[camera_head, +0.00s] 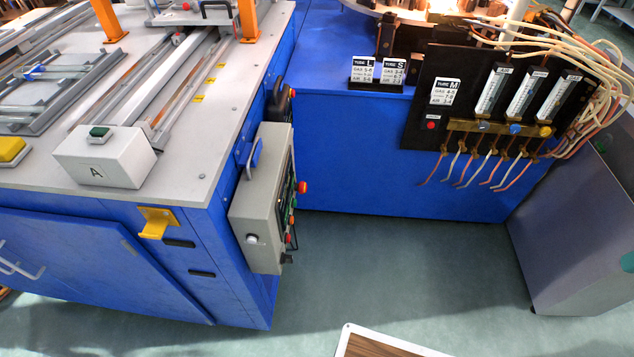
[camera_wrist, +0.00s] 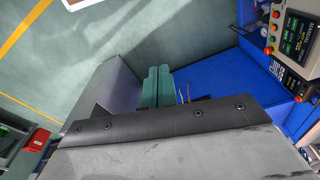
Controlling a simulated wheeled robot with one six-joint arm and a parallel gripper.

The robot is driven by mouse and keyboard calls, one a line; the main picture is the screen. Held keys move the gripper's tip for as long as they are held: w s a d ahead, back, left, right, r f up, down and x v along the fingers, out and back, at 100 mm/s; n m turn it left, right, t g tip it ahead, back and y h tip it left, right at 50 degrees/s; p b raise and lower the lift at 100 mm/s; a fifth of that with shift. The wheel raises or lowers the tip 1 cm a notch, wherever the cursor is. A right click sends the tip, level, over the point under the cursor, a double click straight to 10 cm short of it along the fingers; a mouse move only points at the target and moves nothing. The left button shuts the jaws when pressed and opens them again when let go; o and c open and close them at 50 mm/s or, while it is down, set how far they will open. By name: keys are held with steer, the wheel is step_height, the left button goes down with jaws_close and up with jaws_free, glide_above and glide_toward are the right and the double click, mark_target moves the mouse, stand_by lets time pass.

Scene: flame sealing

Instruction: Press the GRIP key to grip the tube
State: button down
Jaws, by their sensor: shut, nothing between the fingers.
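My gripper (camera_wrist: 158,72) shows in the wrist view as two teal fingers side by side, shut and empty, beyond the dark edge of my wrist. The control box (camera_head: 258,205) hangs on the side of the blue bench in the head view. Its button face is seen almost edge-on. The same box shows in the wrist view (camera_wrist: 268,51), at the upper right, with small coloured buttons and dark labelled panels. My gripper is apart from it. I cannot read which key is GRIP. I cannot make out a tube.
A grey box marked A (camera_head: 105,157) with a green button stands on the bench. Gas tubing and flow meters (camera_head: 490,92) hang on a black panel at the back right. A grey cabinet (camera_head: 565,235) stands at the right. The green floor (camera_head: 400,270) between is clear.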

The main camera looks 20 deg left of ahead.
steer(key=shift+w, duration=0.1)
steer(key=w+a+f+n+t, duration=0.2)
steer(key=w+a+f, duration=0.1)
steer(key=w, duration=0.7)
steer(key=w+a+f+n+t, duration=0.2)
steer(key=w+f+n, duration=0.1)
steer(key=w, duration=0.7)
steer(key=w+a+f+n+t+y, duration=0.2)
steer(key=w+a+f+n, duration=0.1)
steer(key=w+a+f, duration=0.55)
steer(key=w+a+f+n+t+y, duration=0.1)
steer(key=w+a+f+n+y, duration=0.15)
steer(key=a+f, duration=0.35)
steer(key=w+a+f+n+y, duration=0.2)
steer(key=w+a+f+n, duration=0.15)
steer(key=a, duration=0.45)
steer(key=s+a+f+n+g+y, duration=0.1)
steer(key=s+a+f+n+y, duration=0.2)
steer(key=a+f, duration=0.9)
steer(key=s+f+y, duration=0.1)
steer(key=s+y, duration=0.2)
steer(key=s, duration=0.2)
steer(key=shift+n, duration=0.3)
